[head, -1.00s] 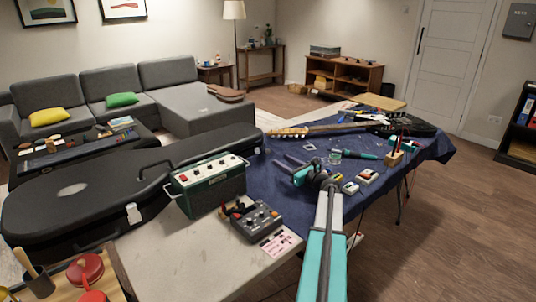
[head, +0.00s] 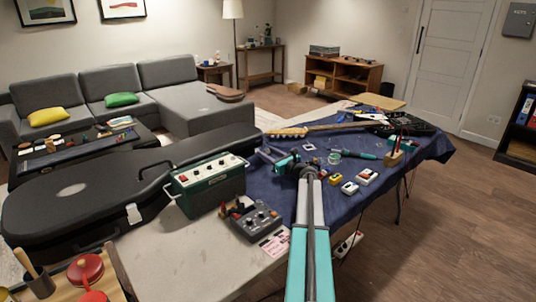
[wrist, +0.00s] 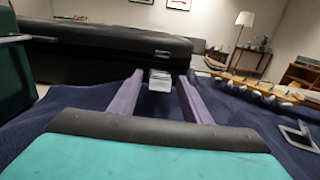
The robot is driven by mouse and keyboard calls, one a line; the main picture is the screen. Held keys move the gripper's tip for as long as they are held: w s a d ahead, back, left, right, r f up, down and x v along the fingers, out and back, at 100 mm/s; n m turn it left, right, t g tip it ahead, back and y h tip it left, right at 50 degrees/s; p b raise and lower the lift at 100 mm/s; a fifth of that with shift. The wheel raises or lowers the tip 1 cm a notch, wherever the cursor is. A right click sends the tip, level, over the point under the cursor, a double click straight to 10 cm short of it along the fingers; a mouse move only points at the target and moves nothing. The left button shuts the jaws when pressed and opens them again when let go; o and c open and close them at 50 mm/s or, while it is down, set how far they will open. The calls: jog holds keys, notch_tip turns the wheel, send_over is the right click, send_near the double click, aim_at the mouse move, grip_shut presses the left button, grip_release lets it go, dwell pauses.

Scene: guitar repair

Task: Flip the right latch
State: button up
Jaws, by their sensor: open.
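The black guitar case (head: 75,188) lies closed along the left side of the table. In the wrist view, the pale right latch (wrist: 160,80) shows on the front side of the case (wrist: 100,48), ahead of and between my two fingers. My gripper (head: 268,154) is open and empty, pointing at the right end of the case. The gripper also fills the low part of the wrist view (wrist: 161,75). I cannot tell whether a finger touches the latch. In the head view the right latch cannot be made out; the other latch (head: 133,213) shows farther left.
A green amplifier box (head: 207,188) stands against the case, left of my gripper. A grey pedal (head: 252,220) sits in front of it. A guitar neck (head: 325,128) lies behind my gripper to the right. Small coloured boxes (head: 350,188) lie right of my arm.

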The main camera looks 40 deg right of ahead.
grip_shut()
